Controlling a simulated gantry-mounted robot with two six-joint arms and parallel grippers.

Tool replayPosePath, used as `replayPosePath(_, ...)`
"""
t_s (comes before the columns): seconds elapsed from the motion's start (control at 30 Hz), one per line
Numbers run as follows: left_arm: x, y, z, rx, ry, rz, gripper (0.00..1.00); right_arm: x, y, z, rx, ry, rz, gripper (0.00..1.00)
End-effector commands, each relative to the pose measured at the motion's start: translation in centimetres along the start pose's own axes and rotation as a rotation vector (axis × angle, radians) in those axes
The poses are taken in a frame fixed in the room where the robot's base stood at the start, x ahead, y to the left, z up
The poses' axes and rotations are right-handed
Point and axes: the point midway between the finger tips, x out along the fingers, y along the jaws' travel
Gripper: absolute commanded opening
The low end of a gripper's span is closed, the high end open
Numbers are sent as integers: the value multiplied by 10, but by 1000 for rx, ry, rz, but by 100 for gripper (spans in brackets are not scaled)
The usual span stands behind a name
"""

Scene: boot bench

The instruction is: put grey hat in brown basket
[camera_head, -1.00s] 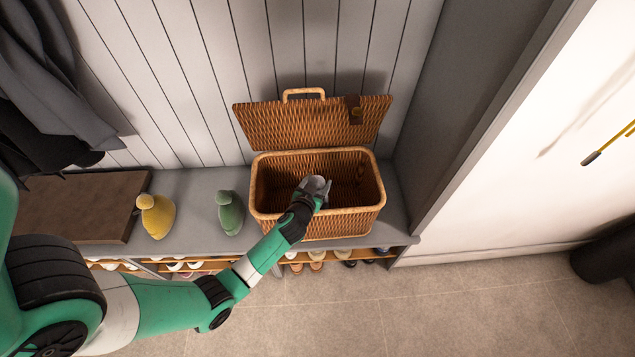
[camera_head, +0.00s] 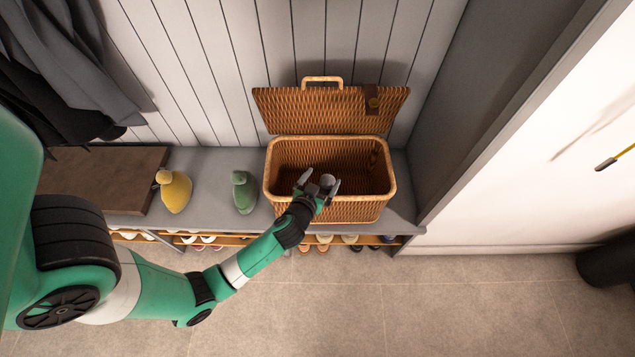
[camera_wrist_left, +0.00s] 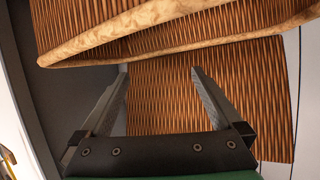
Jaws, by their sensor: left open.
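The brown wicker basket (camera_head: 380,197) stands on the bench with its lid (camera_head: 318,108) raised against the wall. My left gripper (camera_head: 320,184) is over the basket's front part, with its fingers spread. In the left wrist view the gripper (camera_wrist_left: 160,80) is open, with no hat visible between the fingers. Wicker fills the view behind it, and the basket's pale rim (camera_wrist_left: 150,15) crosses the top. My right gripper is not in view.
A yellow hat-like object (camera_head: 175,191) and a green one (camera_head: 244,192) stand left of the basket. A brown board (camera_head: 95,180) lies further left. Dark coats (camera_head: 60,70) hang at the upper left. Shoes (camera_head: 322,240) sit on the shelf below. A grey side panel bounds the right.

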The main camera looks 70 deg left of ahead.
Motion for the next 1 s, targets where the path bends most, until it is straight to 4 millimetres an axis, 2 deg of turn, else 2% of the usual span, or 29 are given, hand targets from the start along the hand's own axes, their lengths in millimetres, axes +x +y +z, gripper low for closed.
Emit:
replayPosePath(0.03,-12,0,0,2,0,3,100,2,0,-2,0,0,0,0)
replayPosePath(0.1,-24,0,0,1,1,2,100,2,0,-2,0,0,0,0)
replayPosePath(0.23,-38,0,0,0,1,1,100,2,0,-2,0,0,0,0)
replayPosePath(0.63,-41,0,0,-1,1,0,100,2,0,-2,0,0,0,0)
replayPosePath(0.7,-40,4,-7,-6,11,8,100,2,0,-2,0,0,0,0)
replayPosePath(0.77,-38,14,-25,-21,37,29,100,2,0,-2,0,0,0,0)
replayPosePath(0.87,-38,49,-86,-66,122,110,100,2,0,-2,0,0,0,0)
replayPosePath(0.97,-55,97,-181,-125,260,244,100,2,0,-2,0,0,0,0)
replayPosePath(1.0,-70,117,-223,-147,325,308,100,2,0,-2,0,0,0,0)
